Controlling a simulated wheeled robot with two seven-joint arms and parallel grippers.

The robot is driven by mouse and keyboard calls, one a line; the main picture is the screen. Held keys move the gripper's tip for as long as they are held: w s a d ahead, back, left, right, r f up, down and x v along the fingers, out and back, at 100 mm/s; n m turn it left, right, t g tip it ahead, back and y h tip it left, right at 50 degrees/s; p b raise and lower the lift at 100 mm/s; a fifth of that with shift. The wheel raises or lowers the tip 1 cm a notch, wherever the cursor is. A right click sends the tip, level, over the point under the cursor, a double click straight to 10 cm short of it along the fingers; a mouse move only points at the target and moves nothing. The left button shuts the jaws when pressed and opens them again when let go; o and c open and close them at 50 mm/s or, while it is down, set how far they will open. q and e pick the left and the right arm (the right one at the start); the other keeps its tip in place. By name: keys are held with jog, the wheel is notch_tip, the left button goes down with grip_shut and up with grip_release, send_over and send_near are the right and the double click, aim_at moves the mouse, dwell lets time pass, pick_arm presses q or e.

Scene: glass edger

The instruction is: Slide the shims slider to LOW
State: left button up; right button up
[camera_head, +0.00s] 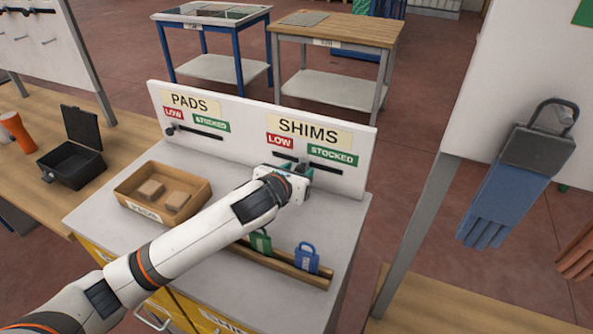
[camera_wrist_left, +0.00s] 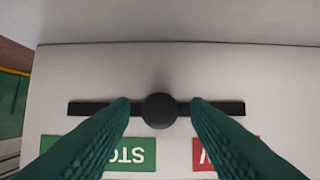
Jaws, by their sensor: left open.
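The SHIMS slider's dark slot (camera_head: 328,169) runs under the SHIMS label (camera_head: 308,131) on the upright white board, with red LOW (camera_head: 280,142) at its left and green STOCKED (camera_head: 333,155) at its right. In the left wrist view, which is upside down, the round black knob (camera_wrist_left: 160,110) sits near the middle of the slot. My left gripper (camera_head: 303,168) is at the board; in the wrist view its green fingers (camera_wrist_left: 160,105) are open, one on each side of the knob with small gaps. The gripper hides the knob in the head view. My right gripper is out of view.
A PADS slider (camera_head: 200,132) is on the board's left half. Blue gloves (camera_head: 505,200) hang at the right.

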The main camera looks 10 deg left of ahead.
pick_arm(q)
grip_shut()
jog(key=shift+a+r, duration=0.1)
jog(key=shift+a, duration=0.15)
jog(key=a+p, duration=0.1)
jog(key=a, duration=0.2)
jog(key=w+a+p, duration=0.1)
jog(key=a+p, duration=0.1)
jog(key=a, duration=0.1)
jog(key=shift+w, duration=0.15)
jog(key=shift+a, duration=0.25)
jog(key=shift+d, duration=0.1)
